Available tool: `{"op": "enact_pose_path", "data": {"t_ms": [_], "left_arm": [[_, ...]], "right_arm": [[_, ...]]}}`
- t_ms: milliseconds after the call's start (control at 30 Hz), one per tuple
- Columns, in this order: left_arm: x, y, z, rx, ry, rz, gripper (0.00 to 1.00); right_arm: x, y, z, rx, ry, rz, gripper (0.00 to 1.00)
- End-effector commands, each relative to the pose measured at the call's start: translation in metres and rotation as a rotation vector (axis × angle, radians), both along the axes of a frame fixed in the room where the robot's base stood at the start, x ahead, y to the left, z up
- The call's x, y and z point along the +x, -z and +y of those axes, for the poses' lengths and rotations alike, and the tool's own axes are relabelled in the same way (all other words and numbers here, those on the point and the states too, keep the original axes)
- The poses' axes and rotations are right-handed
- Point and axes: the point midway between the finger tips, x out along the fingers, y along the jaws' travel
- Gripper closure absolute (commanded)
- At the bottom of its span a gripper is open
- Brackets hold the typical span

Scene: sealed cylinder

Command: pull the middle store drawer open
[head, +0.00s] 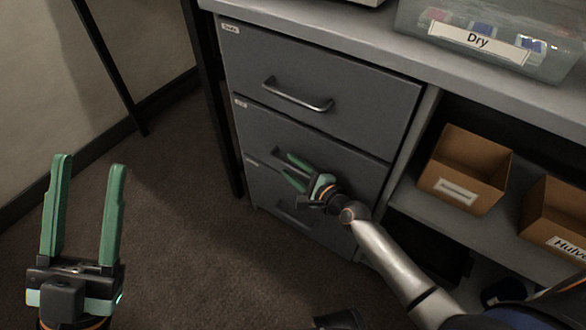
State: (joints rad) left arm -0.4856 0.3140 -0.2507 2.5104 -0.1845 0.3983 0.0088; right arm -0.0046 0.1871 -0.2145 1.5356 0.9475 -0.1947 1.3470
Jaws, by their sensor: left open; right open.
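The grey drawer unit has three stacked fronts. The middle store drawer (262,125) looks shut, flush with the top drawer (350,82). Its bar handle (275,151) shows only at its left end; my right gripper hides the rest. My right gripper (287,165) is open, its green fingers pointing left, at or just in front of that handle. I cannot tell whether the fingers touch the handle or straddle it. My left gripper (90,163) is open and empty, fingers up, over the floor well left of the unit.
The bottom drawer (263,185) is below, partly hidden by my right arm. Cardboard bins (470,160) stand on the open shelf at right. A clear box labelled Dry (480,38) sits on the worktop (310,25). Floor (180,220) left of the unit is clear.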

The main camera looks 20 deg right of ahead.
Motion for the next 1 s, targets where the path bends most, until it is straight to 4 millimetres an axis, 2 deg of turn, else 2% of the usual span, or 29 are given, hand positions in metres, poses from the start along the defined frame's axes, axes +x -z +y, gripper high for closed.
{"op": "enact_pose_path", "data": {"t_ms": [233,600,1000], "left_arm": [[0.0001,0.0,-0.0001,0.0,0.0,0.001,0.5],[0.0002,0.0001,0.0,-0.003,0.0,0.003,0.5],[0.0004,-0.0002,0.0001,-0.007,-0.002,0.003,0.5]], "right_arm": [[0.0004,-0.0002,0.0003,0.0,0.0,0.0,0.58],[0.0001,-0.0002,0.0001,0.0,0.0,0.0,0.99],[0.0,-0.0001,0.0,0.0,0.0,0.0,1.0]]}}
